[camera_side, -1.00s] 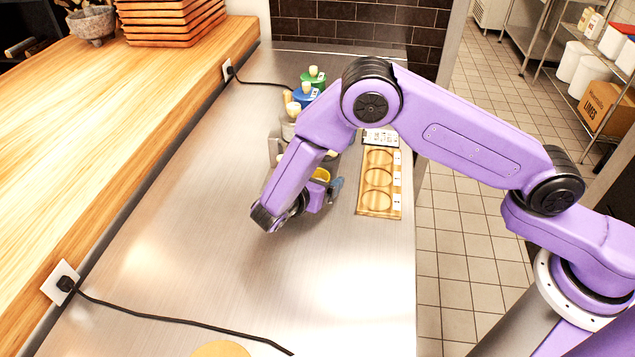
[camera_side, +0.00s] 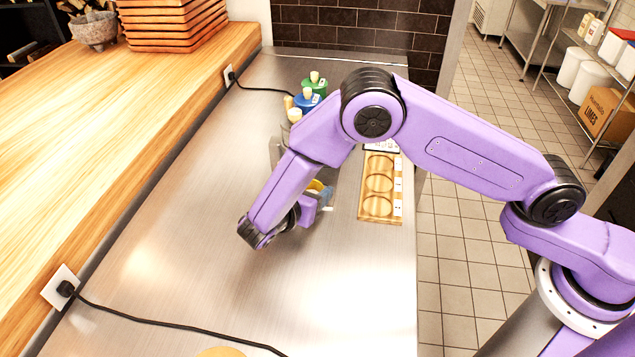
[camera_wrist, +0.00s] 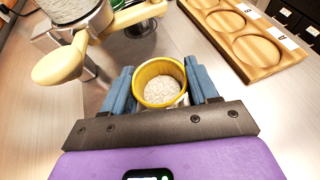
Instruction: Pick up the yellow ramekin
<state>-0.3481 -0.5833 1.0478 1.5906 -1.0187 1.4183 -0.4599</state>
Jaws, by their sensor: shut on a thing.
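The yellow ramekin (camera_wrist: 146,72) is in the wrist view, holding a white grainy filling. My gripper (camera_wrist: 161,84) has its blue fingers on either side of the ramekin and is shut on it. In the side view the ramekin (camera_side: 316,186) shows only as a small yellow patch beside my gripper (camera_side: 326,197), mostly hidden by my arm. I cannot tell whether its base touches the counter.
A wooden board (camera_side: 378,206) with round labelled recesses lies to the right; its recesses look empty. A device with a cream handle (camera_wrist: 62,62) stands close at the left in the wrist view. Green (camera_side: 315,86) and blue (camera_side: 305,101) containers stand farther back.

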